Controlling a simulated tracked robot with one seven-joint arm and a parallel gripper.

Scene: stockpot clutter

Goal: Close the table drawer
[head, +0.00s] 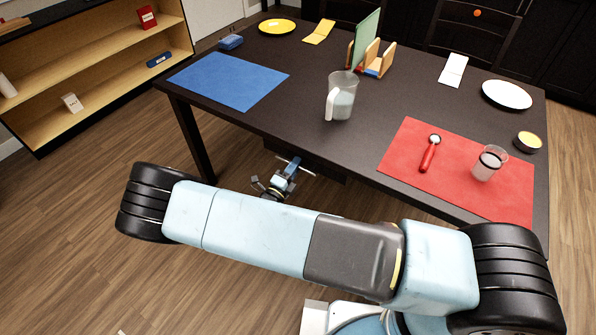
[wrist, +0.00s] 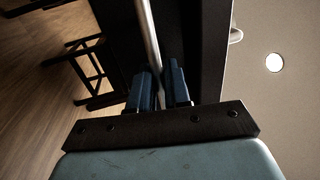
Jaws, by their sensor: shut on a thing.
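The table drawer (head: 322,168) is a dark front under the near edge of the dark table (head: 300,100). I cannot tell how far it stands out from the table. Its handle is a thin metal bar, seen in the wrist view (wrist: 149,30). My gripper (head: 293,163) is at the drawer front, below the table edge. In the wrist view, its two blue fingers (wrist: 160,75) are shut on the handle, one on each side of the bar. The drawer's inside is hidden.
On the table are a pitcher (head: 341,98), a blue mat (head: 228,80), a red mat (head: 455,175) with a glass (head: 488,163), and a white plate (head: 506,95). A shelf (head: 100,75) stands at the left. Open floor (head: 80,230) lies at the left front.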

